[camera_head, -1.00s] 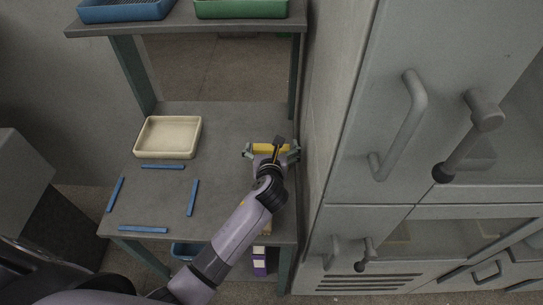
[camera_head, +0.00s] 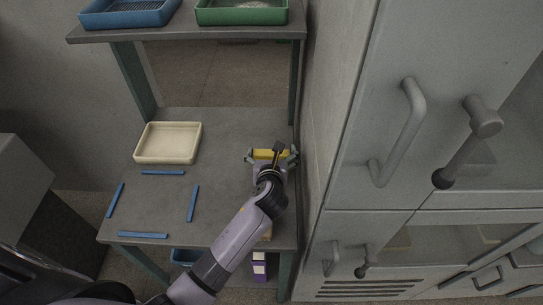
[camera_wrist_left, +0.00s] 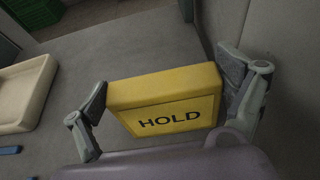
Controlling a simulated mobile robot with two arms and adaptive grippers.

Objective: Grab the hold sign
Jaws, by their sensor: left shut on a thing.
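The hold sign (camera_wrist_left: 168,100) is a yellow block with the word HOLD on its face. In the left wrist view it sits between the two fingers of my left gripper (camera_wrist_left: 172,98), which is shut on it. In the head view the sign (camera_head: 268,154) shows as a yellow strip at the right side of the table, partly hidden by my left gripper (camera_head: 270,157). I cannot tell whether the sign touches the tabletop. My right gripper is not in view.
A cream tray (camera_head: 140,158) stands on the grey table (camera_head: 225,140), left of the sign. Blue strips (camera_head: 192,204) mark a rectangle in front of it. A blue tray (camera_head: 128,20) and a green tray (camera_head: 242,18) sit on the upper shelf. A grey cabinet (camera_head: 350,120) with handles stands close on the right.

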